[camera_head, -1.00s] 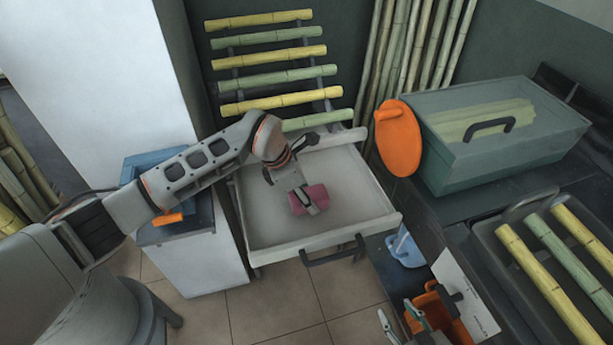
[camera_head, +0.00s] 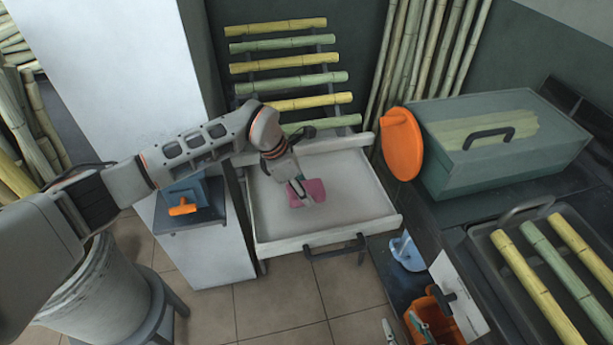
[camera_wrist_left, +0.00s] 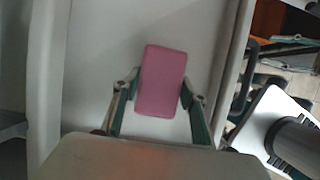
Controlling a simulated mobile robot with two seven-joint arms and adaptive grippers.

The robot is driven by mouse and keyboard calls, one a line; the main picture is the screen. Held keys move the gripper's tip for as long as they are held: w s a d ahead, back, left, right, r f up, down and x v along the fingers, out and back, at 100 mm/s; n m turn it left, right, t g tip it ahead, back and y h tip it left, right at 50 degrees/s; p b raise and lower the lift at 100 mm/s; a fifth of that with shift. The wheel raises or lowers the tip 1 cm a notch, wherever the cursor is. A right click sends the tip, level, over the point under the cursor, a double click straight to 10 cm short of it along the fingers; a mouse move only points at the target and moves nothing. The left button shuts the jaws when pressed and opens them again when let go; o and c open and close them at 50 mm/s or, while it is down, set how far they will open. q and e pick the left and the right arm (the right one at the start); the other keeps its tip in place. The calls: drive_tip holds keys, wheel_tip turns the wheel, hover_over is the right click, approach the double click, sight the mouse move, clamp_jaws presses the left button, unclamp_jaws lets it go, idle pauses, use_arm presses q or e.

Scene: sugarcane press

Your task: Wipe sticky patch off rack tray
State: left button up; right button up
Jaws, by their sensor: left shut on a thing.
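The rack tray (camera_head: 345,226) is a pale, shallow, pulled-out drawer with a dark front handle, in the middle of the head view. A pink sponge (camera_head: 314,188) lies against its floor, near the middle. My left gripper (camera_head: 307,194) comes down from the back left and is shut on the sponge. In the left wrist view the sponge (camera_wrist_left: 160,80) sits between the two fingers, with the bare tray floor around it. I make out no distinct sticky patch; the sponge and gripper cover part of the floor. My right gripper (camera_head: 402,328) shows partly at the bottom edge, its fingers apart and empty.
Cane pieces lie on a slanted rack (camera_head: 290,78) behind the tray. An orange disc (camera_head: 401,145) and a green box (camera_head: 500,150) stand at the right. A blue item (camera_head: 406,251) and an orange bin (camera_head: 432,310) are right of the tray. The white cabinet (camera_head: 205,255) is left.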

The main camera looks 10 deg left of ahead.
use_arm(q)
drive_tip(key=shift+r, duration=0.7)
drive_tip(key=shift+r+p, duration=1.35)
drive_tip(key=shift+r, duration=0.5)
use_arm(e)
drive_tip(key=shift+s+d+r, duration=0.1)
drive_tip(key=shift+d+r, duration=0.3)
drive_tip(key=shift+r, duration=0.45)
drive_tip(key=shift+s+d+r, duration=0.1)
drive_tip(key=shift+d+r, duration=0.25)
drive_tip(key=shift+r, duration=0.45)
drive_tip(key=shift+w+a+r, duration=0.1)
drive_tip(key=shift+w+r, duration=0.05)
